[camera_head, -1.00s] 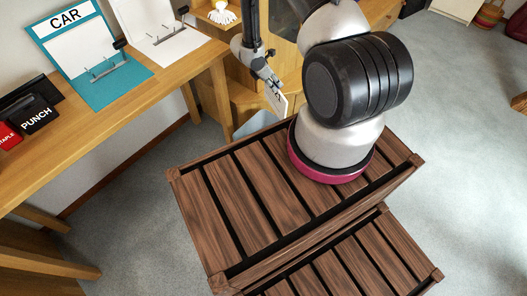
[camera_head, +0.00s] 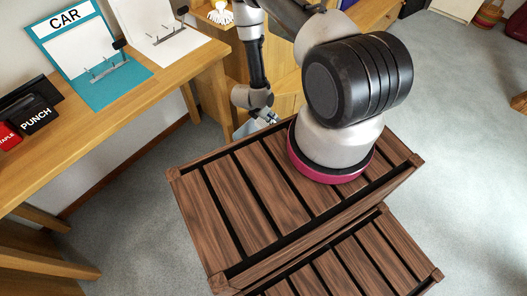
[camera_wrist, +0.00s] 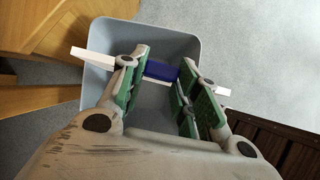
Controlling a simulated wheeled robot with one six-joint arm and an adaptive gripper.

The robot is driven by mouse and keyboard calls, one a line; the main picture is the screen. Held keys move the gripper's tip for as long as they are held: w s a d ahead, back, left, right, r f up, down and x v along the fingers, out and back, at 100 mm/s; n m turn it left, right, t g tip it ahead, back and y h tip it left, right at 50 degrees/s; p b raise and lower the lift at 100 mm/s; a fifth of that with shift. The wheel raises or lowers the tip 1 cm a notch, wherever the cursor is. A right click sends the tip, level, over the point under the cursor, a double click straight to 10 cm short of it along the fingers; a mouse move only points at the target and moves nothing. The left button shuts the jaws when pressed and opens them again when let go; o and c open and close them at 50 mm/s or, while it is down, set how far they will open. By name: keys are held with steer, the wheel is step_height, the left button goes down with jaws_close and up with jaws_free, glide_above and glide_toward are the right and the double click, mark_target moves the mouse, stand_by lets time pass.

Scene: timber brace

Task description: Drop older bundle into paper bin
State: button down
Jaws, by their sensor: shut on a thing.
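My gripper (camera_head: 268,117) hangs low beside the dark slatted platform in the head view. In the wrist view its green-padded fingers (camera_wrist: 162,73) are shut on the bundle. The bundle shows edge-on, as a white strip (camera_wrist: 92,58) sticking out past the left finger, a blue middle part between the fingers, and a short white end at the right. The fingers hide the rest. The grey bin (camera_wrist: 188,45) lies below the gripper, with its open top around the fingers in the picture. In the head view only a bit of the bin (camera_head: 243,129) shows.
A wooden desk (camera_head: 150,100) at the left bears a teal CAR folder (camera_head: 105,92), a white folder (camera_head: 170,42) and a black PUNCH box (camera_head: 38,117). Wooden furniture stands close beside the bin. The slatted platform (camera_head: 215,215) is bare in front.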

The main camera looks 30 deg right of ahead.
steer(key=shift+f, duration=0.15)
steer(key=c, duration=1)
jaws_free()
steer(key=shift+o, duration=0.2)
steer(key=v, duration=1.2)
